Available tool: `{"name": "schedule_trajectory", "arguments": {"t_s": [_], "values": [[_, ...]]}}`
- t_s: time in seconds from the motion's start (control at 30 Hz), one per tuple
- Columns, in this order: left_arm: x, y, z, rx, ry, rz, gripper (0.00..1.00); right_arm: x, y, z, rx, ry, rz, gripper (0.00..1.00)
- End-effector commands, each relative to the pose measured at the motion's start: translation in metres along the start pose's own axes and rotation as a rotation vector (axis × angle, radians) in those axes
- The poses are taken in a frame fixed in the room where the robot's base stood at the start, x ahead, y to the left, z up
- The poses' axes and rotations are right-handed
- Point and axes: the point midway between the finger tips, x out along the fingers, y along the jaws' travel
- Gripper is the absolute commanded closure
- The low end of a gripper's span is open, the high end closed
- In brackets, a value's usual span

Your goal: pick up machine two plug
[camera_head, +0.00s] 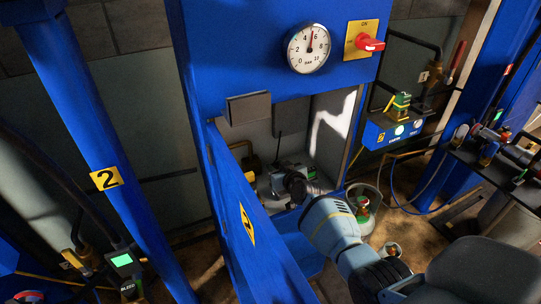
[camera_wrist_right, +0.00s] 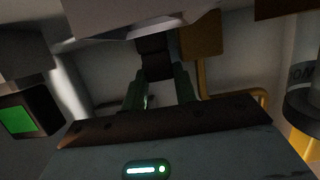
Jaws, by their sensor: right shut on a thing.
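The right gripper (camera_head: 277,170) is inside the bay, small and partly in shadow. In the right wrist view the two greenish fingers of the right gripper (camera_wrist_right: 158,88) are shut on a dark block (camera_wrist_right: 154,62), which looks like the plug. Its far end is hidden in shadow, and I cannot tell whether it is still seated. My left gripper is not in view.
A pressure gauge (camera_head: 309,48) and a red switch (camera_head: 370,43) are on the cabinet front above the bay. The open door stands close left of my gripper. A gas bottle (camera_head: 362,207) stands right of the bay. A green-lit screen (camera_wrist_right: 17,120) is at left in the wrist view.

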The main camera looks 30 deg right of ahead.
Motion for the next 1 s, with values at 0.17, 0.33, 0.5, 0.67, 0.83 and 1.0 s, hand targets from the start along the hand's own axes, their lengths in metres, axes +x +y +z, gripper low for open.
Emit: {"name": "schedule_trajectory", "arguments": {"t_s": [0.17,0.33,0.5,0.67,0.83,1.0], "values": [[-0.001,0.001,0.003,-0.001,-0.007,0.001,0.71,0.000,0.000,0.001,0.000,-0.001,0.000,0.94],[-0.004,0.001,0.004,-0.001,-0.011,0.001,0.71,-0.001,0.000,-0.004,0.000,0.000,0.000,0.94],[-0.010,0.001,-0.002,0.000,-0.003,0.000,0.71,-0.006,-0.001,-0.021,0.001,0.003,-0.001,0.94],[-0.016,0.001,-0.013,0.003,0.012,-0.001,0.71,-0.020,-0.005,-0.034,0.001,0.000,-0.002,0.94],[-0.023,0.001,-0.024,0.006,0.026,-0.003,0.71,-0.051,-0.018,-0.029,0.002,0.003,-0.002,0.94],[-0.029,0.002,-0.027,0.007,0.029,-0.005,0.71,-0.086,-0.031,-0.021,0.003,0.002,-0.001,0.94]]}}
